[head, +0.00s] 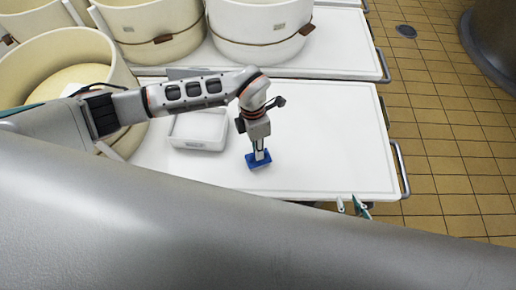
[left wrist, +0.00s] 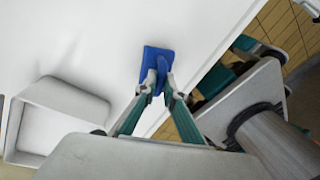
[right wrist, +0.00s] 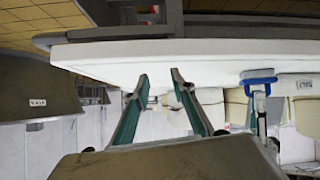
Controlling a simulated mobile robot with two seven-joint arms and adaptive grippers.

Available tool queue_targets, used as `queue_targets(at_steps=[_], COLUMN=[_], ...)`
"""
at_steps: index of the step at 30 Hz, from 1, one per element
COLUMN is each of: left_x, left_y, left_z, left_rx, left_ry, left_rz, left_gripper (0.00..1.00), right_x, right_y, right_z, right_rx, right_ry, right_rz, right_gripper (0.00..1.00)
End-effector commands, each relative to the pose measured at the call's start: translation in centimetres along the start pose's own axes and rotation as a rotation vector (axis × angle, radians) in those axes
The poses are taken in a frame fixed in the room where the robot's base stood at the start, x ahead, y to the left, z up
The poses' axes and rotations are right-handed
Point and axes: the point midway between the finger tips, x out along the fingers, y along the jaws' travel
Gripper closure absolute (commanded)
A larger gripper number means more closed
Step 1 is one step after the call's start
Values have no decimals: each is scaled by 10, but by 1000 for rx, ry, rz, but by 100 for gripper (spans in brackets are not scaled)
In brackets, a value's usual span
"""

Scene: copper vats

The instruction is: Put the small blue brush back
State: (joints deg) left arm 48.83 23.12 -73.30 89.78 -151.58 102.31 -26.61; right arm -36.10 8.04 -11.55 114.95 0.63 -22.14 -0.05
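The small blue brush (head: 258,160) is at the white table's surface, right of the white tray (head: 198,130). My left gripper (head: 259,150) comes down on it from above. In the left wrist view, the fingertips (left wrist: 155,86) are closed around the brush's blue handle, and its flat blue block (left wrist: 156,58) shows beyond them. I cannot tell whether the brush touches the table. My right gripper (right wrist: 161,76) is open and empty by the table's near edge. The brush (right wrist: 258,78) also shows in the right wrist view, well to one side of those fingers.
The white tray has raised walls and looks empty. Large cream vats (head: 262,25) stand behind and to the left, one close beside my left arm. The table (head: 340,130) is clear right of the brush. A metal rail (head: 401,170) runs along its right edge.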

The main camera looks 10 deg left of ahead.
Motion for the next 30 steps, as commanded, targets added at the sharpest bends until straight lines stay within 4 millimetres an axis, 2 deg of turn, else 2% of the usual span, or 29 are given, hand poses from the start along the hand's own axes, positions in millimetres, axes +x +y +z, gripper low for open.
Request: queue_targets(at_steps=[2, 14, 17, 30], left_x=[0, -4, -16, -100], left_y=[0, -1, 1, 0], left_z=[0, 0, 0, 0], left_rx=[0, 0, -1, 1], left_ry=[0, 0, -1, -1], left_rz=[0, 0, 4, 4], left_gripper=[75, 75, 75, 75], right_x=[0, -2, -4, -7], right_y=[0, -1, -1, -4], right_z=[0, 1, 0, -4], right_rx=[0, 1, 2, 12], right_ry=[0, -4, -3, -4], right_rz=[0, -1, -1, -10], right_gripper=[75, 75, 75, 75])
